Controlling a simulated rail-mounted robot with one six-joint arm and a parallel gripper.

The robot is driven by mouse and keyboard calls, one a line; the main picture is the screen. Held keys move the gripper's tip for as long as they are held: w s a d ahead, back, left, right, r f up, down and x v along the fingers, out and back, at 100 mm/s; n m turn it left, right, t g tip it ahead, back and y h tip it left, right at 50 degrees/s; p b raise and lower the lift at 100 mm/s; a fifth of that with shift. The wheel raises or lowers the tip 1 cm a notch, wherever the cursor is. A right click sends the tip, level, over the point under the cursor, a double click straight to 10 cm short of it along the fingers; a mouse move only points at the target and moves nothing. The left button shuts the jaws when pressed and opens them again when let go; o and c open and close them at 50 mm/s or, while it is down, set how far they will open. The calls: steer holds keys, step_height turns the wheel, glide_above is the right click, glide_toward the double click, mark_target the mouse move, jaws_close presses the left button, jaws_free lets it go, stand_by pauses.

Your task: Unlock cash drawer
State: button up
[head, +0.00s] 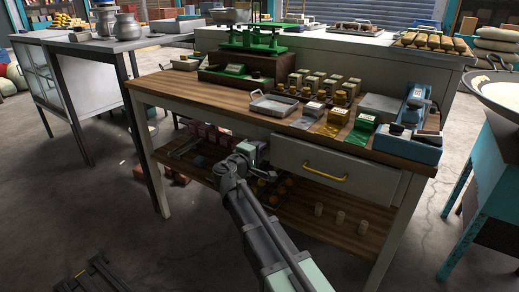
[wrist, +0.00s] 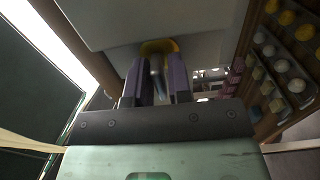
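The cash drawer (head: 310,165) is a pale grey front with a yellow bar handle (head: 325,172), set under the right part of the wooden workbench. It looks shut. My gripper (head: 245,158) is in front of the bench, left of the drawer front. In the wrist view my gripper's two purple-grey fingers (wrist: 156,80) stand apart. A curved yellow piece (wrist: 159,46) shows at their tips, with a bluish-grey shaft between them. I cannot tell whether the fingers grip this piece. No lock is clearly visible.
The workbench top (head: 205,90) holds a metal tray (head: 273,104), a green scale (head: 250,38), small jars and a blue machine (head: 408,145). The lower shelf (head: 345,230) carries several small cups.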

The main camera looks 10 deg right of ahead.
steer(key=v, duration=1)
steer(key=shift+s+a, duration=0.3)
